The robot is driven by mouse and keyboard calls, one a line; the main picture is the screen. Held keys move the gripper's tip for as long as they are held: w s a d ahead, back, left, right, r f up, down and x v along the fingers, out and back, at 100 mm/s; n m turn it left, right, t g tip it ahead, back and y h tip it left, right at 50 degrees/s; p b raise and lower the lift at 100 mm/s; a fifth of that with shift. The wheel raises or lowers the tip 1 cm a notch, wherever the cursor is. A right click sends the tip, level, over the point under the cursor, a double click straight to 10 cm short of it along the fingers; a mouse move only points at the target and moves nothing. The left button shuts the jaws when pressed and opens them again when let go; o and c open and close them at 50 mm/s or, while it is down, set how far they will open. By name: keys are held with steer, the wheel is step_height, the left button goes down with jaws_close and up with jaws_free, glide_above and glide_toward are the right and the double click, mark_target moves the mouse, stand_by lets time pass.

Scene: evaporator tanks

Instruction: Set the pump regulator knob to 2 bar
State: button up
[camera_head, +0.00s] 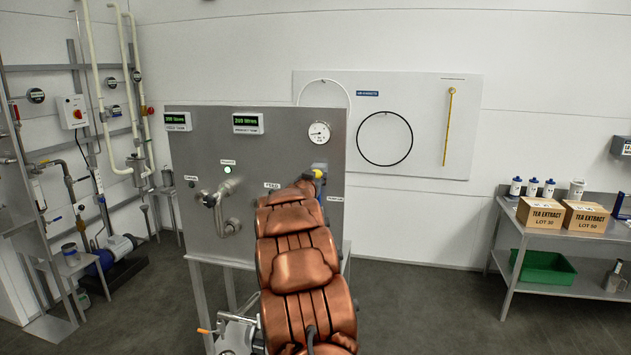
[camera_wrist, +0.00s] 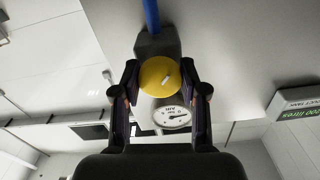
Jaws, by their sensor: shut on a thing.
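In the head view the knob (camera_head: 318,173) is a small yellow spot on the steel panel (camera_head: 265,150), just past the end of my arm, which hides the gripper. The round pressure gauge (camera_head: 319,132) is above it. The gauge (camera_wrist: 172,116) also shows in the wrist view; its reading is too small to tell.
Two green displays (camera_head: 248,123) top the panel. A bent steel pipe with a valve (camera_head: 212,200) sticks out left of my arm. A steel table (camera_head: 555,238) with tea extract boxes (camera_head: 541,214) stands at right. Open floor (camera_head: 430,300) lies between.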

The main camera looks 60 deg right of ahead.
steer(key=m+b, duration=0.1)
steer(key=m, duration=0.1)
steer(key=m+b, duration=0.2)
steer(key=m, duration=0.1)
steer(key=shift+w+f+m, duration=0.1)
steer(key=shift+f+m, duration=0.1)
steer(key=shift+m, duration=0.1)
steer(key=shift+r+m+b, duration=0.15)
steer(key=shift+m+b, duration=0.85)
steer(key=shift+m, duration=0.9)
steer(key=o, duration=1.1)
steer(key=shift+o, duration=0.2)
steer(key=v, duration=1.2)
steer(key=shift+r, duration=0.1)
